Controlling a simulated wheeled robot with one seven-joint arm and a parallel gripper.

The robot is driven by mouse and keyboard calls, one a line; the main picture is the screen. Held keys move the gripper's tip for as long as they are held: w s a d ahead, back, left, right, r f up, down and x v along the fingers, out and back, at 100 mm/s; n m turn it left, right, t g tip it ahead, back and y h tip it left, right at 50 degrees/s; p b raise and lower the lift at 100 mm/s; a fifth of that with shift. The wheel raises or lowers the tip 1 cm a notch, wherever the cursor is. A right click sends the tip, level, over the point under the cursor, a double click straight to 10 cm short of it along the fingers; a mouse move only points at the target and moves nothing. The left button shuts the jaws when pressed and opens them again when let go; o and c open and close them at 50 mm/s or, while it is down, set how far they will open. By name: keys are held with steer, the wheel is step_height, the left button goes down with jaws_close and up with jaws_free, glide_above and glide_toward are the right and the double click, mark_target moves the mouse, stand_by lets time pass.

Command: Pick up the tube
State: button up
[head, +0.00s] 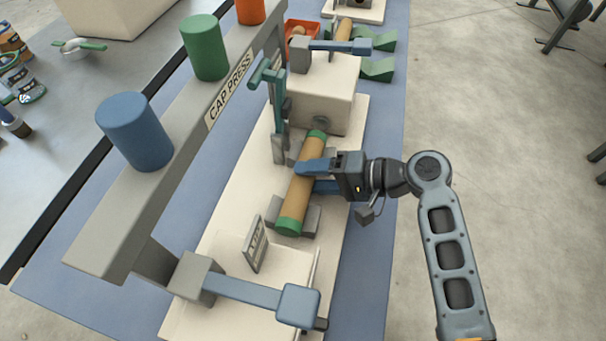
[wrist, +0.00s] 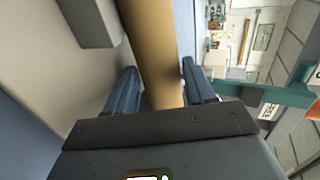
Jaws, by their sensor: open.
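The tube (head: 297,198) is tan cardboard with a green cap at each end. It lies in grey cradles on the cream base of the machine in the head view. My gripper (head: 308,177) is at the tube's middle, with its blue fingers on either side of it. The fingers partly hide the tube in the head view.
A grey beam marked CAP PRESS (head: 228,90) runs along the left, carrying blue (head: 135,132), green (head: 204,48) and orange (head: 250,10) cylinders. A blue lever (head: 245,290) stands in front. A cream block (head: 325,95) is behind the tube.

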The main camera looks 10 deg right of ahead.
steer(key=shift+a, duration=0.15)
steer(key=c, duration=0.7)
